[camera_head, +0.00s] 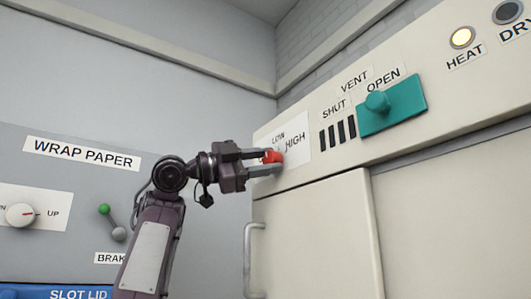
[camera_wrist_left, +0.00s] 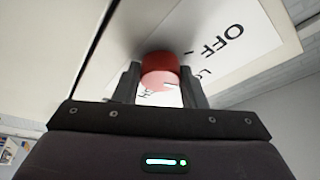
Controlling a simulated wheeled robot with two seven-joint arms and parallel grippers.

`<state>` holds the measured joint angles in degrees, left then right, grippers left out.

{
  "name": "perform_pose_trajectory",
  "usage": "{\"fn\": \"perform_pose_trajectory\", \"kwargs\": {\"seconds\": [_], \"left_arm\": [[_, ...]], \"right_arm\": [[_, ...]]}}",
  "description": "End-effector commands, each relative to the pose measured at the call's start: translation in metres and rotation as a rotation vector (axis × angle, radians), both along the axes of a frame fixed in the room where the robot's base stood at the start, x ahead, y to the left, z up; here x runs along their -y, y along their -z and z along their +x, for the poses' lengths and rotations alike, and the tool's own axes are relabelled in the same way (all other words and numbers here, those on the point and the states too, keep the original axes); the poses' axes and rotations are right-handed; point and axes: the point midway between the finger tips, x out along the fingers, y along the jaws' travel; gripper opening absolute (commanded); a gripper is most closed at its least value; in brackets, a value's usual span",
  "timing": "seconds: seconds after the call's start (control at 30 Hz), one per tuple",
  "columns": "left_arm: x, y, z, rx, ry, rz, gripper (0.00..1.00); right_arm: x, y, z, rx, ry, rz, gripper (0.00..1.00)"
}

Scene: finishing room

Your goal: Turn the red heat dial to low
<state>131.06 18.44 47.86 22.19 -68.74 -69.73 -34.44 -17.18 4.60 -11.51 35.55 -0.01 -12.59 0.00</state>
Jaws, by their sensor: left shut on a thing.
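The red heat dial (camera_head: 272,157) sits on a white label plate (camera_head: 298,150) at the left end of the cream machine panel. The plate reads LOW at its top and HIGH at its right in the head view. My left gripper (camera_head: 267,162) is shut on the dial, one finger on each side. In the left wrist view the red dial (camera_wrist_left: 160,70) is between the two fingers (camera_wrist_left: 160,85), and the plate also shows OFF. The fingers hide part of the plate, and I cannot tell where the dial points. My right gripper is not in view.
A teal vent slider (camera_head: 392,105) stands out to the right of the dial, beside dark slots. A lit HEAT lamp (camera_head: 462,38) is at the upper right. A door handle (camera_head: 254,260) sits below. The grey WRAP PAPER panel (camera_head: 60,190) with a white knob (camera_head: 20,215) is on the left.

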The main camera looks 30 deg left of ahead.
Motion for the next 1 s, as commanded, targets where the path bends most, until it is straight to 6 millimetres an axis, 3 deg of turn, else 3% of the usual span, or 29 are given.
{"fn": "perform_pose_trajectory", "kwargs": {"seconds": [0.1,0.33,0.97,1.0], "left_arm": [[-0.001,-0.003,0.0,0.026,-0.002,0.072,0.15],[0.0,-0.001,0.001,0.063,-0.002,0.163,0.15],[0.0,0.002,0.001,0.079,0.0,0.203,0.15],[0.0,0.002,0.001,0.079,0.0,0.203,0.43]], "right_arm": [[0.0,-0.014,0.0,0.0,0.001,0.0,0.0],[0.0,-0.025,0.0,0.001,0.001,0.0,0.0],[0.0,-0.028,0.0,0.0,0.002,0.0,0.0],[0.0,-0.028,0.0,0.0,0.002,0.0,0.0]]}}
